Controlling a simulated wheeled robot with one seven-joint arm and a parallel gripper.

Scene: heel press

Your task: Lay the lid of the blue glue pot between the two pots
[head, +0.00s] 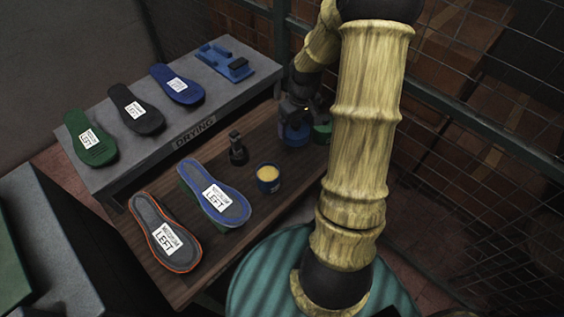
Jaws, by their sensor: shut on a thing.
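An open dark blue cup with yellow contents (268,181) and a small black bottle (237,152) stand nearer on the table (262,215). Two soles marked LEFT lie at the front. A grey drying bench (195,128) holds several soles. A mesh fence rises at right.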

